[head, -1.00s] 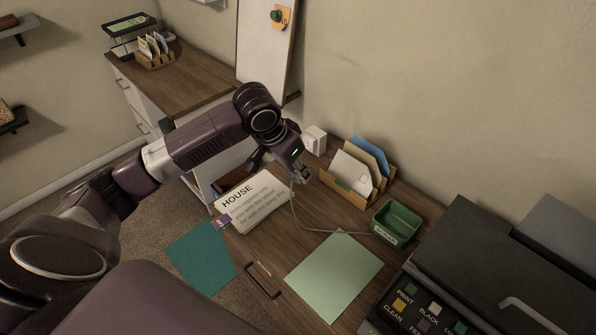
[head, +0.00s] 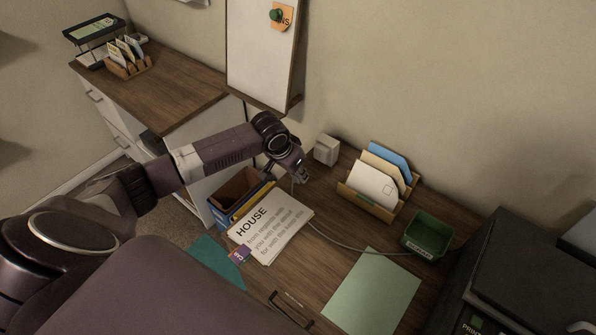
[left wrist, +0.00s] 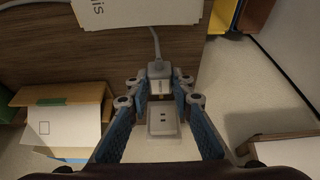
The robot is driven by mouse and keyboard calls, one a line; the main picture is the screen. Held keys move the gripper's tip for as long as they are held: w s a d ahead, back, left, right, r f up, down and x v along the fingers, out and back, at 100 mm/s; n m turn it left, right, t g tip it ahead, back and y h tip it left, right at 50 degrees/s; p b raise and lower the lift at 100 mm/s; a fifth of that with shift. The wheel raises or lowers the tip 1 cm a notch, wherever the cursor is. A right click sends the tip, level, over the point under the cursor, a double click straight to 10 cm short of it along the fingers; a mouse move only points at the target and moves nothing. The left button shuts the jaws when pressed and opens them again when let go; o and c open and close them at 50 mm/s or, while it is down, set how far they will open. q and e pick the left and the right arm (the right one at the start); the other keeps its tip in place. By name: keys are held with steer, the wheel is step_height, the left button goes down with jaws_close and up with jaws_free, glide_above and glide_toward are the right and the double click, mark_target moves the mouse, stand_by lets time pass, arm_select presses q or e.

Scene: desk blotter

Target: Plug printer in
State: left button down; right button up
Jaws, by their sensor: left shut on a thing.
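My left gripper (head: 299,174) is shut on the grey printer plug, low over the desk in the head view. In the left wrist view the plug (left wrist: 159,71) sits between the blue-padded fingers (left wrist: 159,94), with its prongs toward the outlet. A white outlet box (head: 327,150) stands at the wall edge of the desk, right of my gripper. Its slotted face (left wrist: 163,122) shows just past the plug, and a gap seems to lie between them. The grey cable (head: 345,244) runs across the desk toward the black printer (head: 530,270). My right gripper is out of view.
A letter holder (head: 378,184) and a green tray (head: 427,234) stand right of the outlet.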

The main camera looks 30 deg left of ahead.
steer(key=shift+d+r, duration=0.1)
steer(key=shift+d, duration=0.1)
arm_select(q)
steer(key=shift+r+p, duration=0.1)
steer(key=shift+p, duration=0.55)
steer(key=w, duration=0.1)
steer(key=w+b, duration=0.2)
steer(key=w, duration=0.1)
steer(key=shift+d+f, duration=0.25)
steer(key=shift+w+d+r+b, duration=0.15)
steer(key=shift+w+b, duration=0.25)
steer(key=shift+w, duration=0.4)
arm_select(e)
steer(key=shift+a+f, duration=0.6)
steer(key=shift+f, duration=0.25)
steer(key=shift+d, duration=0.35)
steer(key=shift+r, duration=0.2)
arm_select(q)
steer(key=shift+p, duration=0.5)
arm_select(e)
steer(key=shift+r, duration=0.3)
